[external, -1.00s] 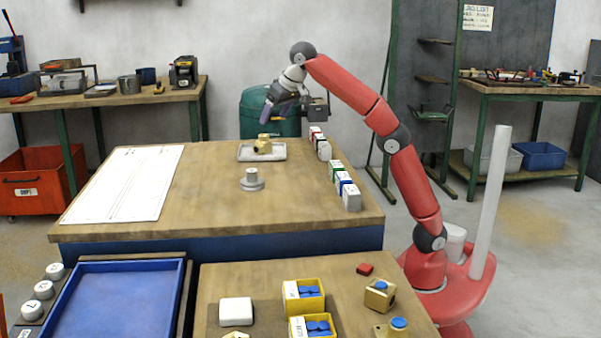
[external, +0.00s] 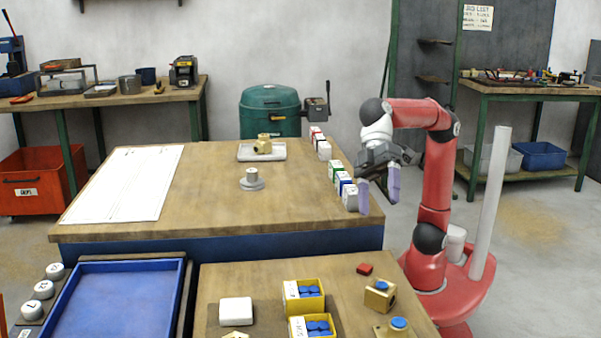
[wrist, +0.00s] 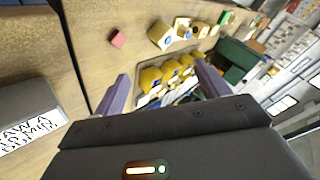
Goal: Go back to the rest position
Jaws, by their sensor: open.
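My gripper (external: 379,198) is open and empty, with its purple fingers pointing down. In the external view it hangs at the right edge of the large wooden table (external: 210,215), beside the row of small boxes. My arm is folded back close above its red base. In the wrist view my gripper (wrist: 158,88) shows its two purple fingers spread apart, with nothing between them. A brass part (external: 263,145) sits on a grey tray (external: 247,153) at the back of the table. A grey round fixture (external: 252,180) stands mid-table.
Small boxes (external: 337,172) line the table's right edge. The front bench (external: 260,277) holds yellow bins (external: 303,296), a red block (external: 365,269) and brass parts (external: 380,294). A blue tray (external: 120,300) lies front left. A green machine (external: 270,108) stands behind the table.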

